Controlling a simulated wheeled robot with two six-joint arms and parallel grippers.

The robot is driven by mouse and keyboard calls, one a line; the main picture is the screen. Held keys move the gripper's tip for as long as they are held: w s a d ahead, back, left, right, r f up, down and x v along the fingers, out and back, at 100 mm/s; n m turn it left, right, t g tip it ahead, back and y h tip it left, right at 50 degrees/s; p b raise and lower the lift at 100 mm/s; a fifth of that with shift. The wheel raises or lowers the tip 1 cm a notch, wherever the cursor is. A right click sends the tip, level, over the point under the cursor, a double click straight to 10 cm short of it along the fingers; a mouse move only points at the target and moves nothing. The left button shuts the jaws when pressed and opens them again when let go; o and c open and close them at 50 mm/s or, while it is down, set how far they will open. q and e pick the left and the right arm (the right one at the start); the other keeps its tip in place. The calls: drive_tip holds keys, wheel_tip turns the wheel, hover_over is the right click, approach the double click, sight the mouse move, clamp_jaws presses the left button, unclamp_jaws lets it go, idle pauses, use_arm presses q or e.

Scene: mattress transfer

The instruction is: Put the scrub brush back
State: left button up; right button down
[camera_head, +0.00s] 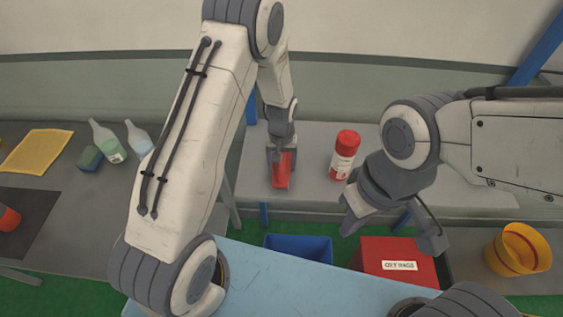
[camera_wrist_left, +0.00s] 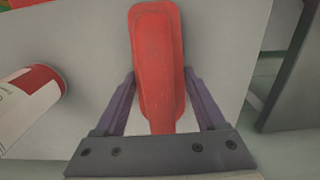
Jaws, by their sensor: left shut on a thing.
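The red scrub brush (camera_head: 281,172) is at the grey-white table beyond the bench, below my left gripper (camera_head: 281,156). In the left wrist view, the brush (camera_wrist_left: 158,65) runs lengthwise between the two fingers of my left gripper (camera_wrist_left: 157,85), which is shut on it. I cannot tell whether the brush touches the tabletop. My right gripper (camera_head: 392,236) is open and empty, with its fingers spread, in front of the table and over the red box.
A red-and-white canister (camera_head: 345,155) stands right of the brush. A blue bin (camera_head: 298,247) and a labelled red box (camera_head: 398,258) sit below the table. A yellow bucket (camera_head: 518,249) is right.

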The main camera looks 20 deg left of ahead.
use_arm(q)
drive_tip(key=shift+f, duration=0.1)
drive_tip(key=o, duration=1.3)
drive_tip(key=shift+r, duration=0.3)
wheel_tip(320, 180, up, 11)
drive_tip(key=b, duration=0.4)
drive_tip(key=s+d+r+m, duration=0.3)
drive_tip(key=s+d+r, duration=0.35)
drive_tip(key=s, duration=0.25)
drive_tip(key=s+d+m, duration=0.1)
drive_tip(key=s+m, duration=0.1)
drive_tip(key=s, duration=0.3)
drive_tip(key=s+r+m, duration=0.1)
drive_tip(key=s+m, duration=0.1)
drive_tip(key=s, duration=0.4)
drive_tip(key=s+d+r+m+h, duration=0.1)
drive_tip(key=s+m, duration=0.1)
drive_tip(key=s, duration=0.4)
drive_tip(key=shift+s+d+r+m, duration=0.25)
drive_tip(key=shift+d+m, duration=0.05)
